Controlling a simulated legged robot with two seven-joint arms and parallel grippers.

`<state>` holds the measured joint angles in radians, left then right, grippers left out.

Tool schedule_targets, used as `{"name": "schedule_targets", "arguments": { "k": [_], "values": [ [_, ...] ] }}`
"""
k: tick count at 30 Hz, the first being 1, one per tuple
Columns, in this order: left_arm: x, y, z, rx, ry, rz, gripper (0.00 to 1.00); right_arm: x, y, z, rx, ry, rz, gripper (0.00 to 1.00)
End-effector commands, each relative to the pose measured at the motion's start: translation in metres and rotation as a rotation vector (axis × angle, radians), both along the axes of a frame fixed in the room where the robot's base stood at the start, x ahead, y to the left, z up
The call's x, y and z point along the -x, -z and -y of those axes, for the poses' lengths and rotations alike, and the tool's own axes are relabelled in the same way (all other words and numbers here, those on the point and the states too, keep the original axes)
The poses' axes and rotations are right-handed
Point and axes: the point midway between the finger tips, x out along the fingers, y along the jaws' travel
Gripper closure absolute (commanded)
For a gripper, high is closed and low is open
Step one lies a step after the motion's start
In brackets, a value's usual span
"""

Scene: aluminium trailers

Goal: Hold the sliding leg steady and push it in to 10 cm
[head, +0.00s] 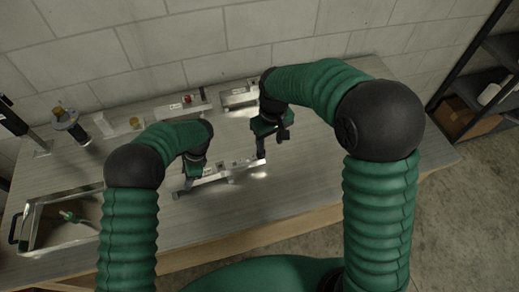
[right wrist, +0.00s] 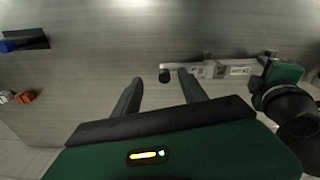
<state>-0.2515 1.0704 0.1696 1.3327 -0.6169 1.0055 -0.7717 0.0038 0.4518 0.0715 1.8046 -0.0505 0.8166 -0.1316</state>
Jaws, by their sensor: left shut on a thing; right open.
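A long aluminium piece with the sliding leg (head: 218,175) lies on the grey table in front of me. In the right wrist view its bar (right wrist: 215,69) runs sideways and ends at the left in a dark round cap (right wrist: 165,75). My left gripper (head: 192,176) is shut on the left part of this piece; its fingertips are partly hidden by my arm. My right gripper (head: 273,141) is open near the piece's right end. In the right wrist view its two fingers (right wrist: 157,88) are apart, with the capped end beyond them and nothing clearly between.
Other aluminium pieces lie along the wall, one with a red part (head: 187,99). The table right of my right gripper is clear. A dark shelf (head: 480,75) stands far right.

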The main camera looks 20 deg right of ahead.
Motion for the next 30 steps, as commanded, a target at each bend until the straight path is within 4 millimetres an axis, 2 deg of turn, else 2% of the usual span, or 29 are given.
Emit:
{"name": "schedule_targets", "arguments": {
  "k": [1,3,8,11,14,24,30],
  "values": [
    [0.0,0.002,0.0,0.0,0.0,0.0,1.0,-0.017,0.002,-0.003,0.0,-0.022,-0.018,0.5],
    [0.001,0.001,0.0,0.001,0.0,0.0,1.0,-0.033,0.002,-0.006,0.002,-0.049,-0.039,0.5],
    [0.001,0.001,0.0,0.001,0.0,0.001,1.0,-0.052,0.002,-0.009,0.001,-0.08,-0.068,0.5],
    [0.001,0.001,0.0,0.001,0.0,0.001,1.0,-0.055,0.007,-0.01,0.001,-0.085,-0.073,0.5],
    [0.001,0.002,0.0,0.001,0.0,0.001,1.0,-0.054,0.022,-0.01,0.001,-0.085,-0.075,0.5],
    [0.001,0.001,0.0,0.002,0.0,0.001,1.0,-0.054,0.1,-0.01,0.002,-0.085,-0.074,0.5],
    [0.001,0.001,0.0,0.002,0.0,0.001,1.0,-0.055,0.12,-0.01,0.001,-0.085,-0.069,0.5]
  ]
}}
